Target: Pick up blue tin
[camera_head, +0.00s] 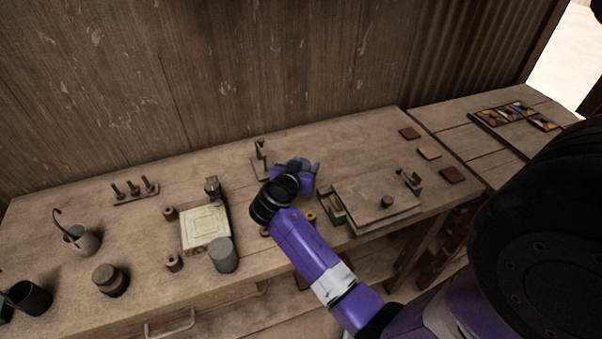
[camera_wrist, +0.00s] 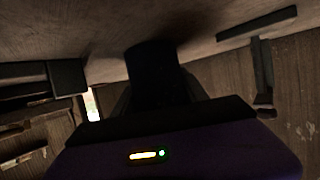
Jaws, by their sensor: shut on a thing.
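My gripper (camera_head: 304,168) is over the workbench, right of the press, and is mostly hidden behind my own wrist in the head view. In the wrist view, a dark, round-sided thing (camera_wrist: 154,72) stands between the fingers, and the gripper is shut on it. I take it to be the blue tin, though its colour is too dark there to be sure. In the head view the held thing cannot be made out clearly from the gripper. Whether it touches the bench is hard to tell.
The workbench (camera_head: 140,215) holds a pale square plate (camera_head: 205,228), a grey-blue cylinder (camera_head: 223,256) at its corner, a cup with a hook (camera_head: 82,240), and a lidded pot (camera_head: 109,280). A flat board (camera_head: 370,207) lies right of my arm. Small tiles (camera_head: 429,153) lie farther right.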

